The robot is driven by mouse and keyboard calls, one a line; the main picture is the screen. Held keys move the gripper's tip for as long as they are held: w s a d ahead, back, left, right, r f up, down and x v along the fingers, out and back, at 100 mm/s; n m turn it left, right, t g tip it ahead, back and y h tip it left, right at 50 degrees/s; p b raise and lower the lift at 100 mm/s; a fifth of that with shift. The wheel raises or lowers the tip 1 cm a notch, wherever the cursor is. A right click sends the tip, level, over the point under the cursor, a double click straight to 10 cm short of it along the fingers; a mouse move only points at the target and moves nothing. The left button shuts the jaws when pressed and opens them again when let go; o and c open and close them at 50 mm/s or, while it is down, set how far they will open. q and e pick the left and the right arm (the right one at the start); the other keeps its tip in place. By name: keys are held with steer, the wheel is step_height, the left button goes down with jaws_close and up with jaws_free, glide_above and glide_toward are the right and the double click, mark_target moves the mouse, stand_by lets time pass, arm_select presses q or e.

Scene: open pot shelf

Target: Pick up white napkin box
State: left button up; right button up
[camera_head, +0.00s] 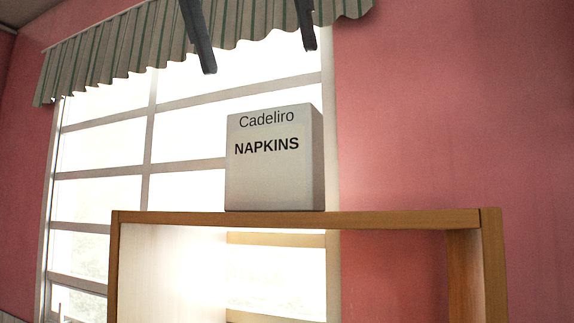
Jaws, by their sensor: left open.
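The white napkin box (268,180) stands upright on the top board of the wooden shelf, a little left of its middle. Its front reads "Cadeliro NAPKINS", and its right side also shows. My left gripper (258,55) shows at the top of the head view as two dark fingers spread wide apart. It is open and empty, and in the picture it is above the box, with a gap between the fingertips and the box top. The rest of that gripper is cut off by the top edge. My right gripper is not in view.
The wooden shelf (400,219) has an open front, and its top board is bare on both sides of the box. Behind it are a bright window (105,140), a striped valance (120,45) and a pink wall (450,110).

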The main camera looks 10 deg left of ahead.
mark_target(267, 109)
arm_select(q)
steer(key=shift+s+x, duration=0.2)
steer(key=shift+x, duration=5.5)
steer(key=shift+f, duration=0.1)
steer(key=shift+x, duration=2.85)
steer(key=shift+a, duration=0.1)
